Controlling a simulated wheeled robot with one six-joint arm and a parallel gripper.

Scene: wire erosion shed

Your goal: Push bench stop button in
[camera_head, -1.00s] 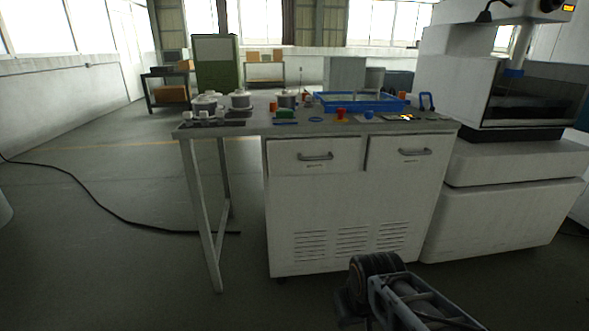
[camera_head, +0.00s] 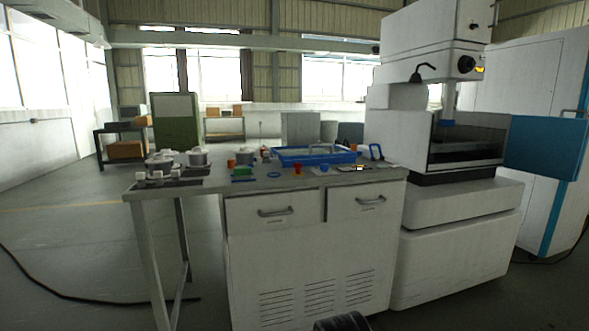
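A small red item (camera_head: 297,169), which looks like the stop button, stands near the front edge of the bench top (camera_head: 215,184), left of the middle of the blue tray. It is too small to tell whether it is in or out. Only a dark rounded part of my arm shows at the bottom edge of the picture, low in front of the cabinet and well apart from the button. My gripper is not in view.
A blue tray (camera_head: 316,156) lies behind the red item. A large white machine (camera_head: 455,215) stands right. Floor at left is open, with a black cable (camera_head: 75,294).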

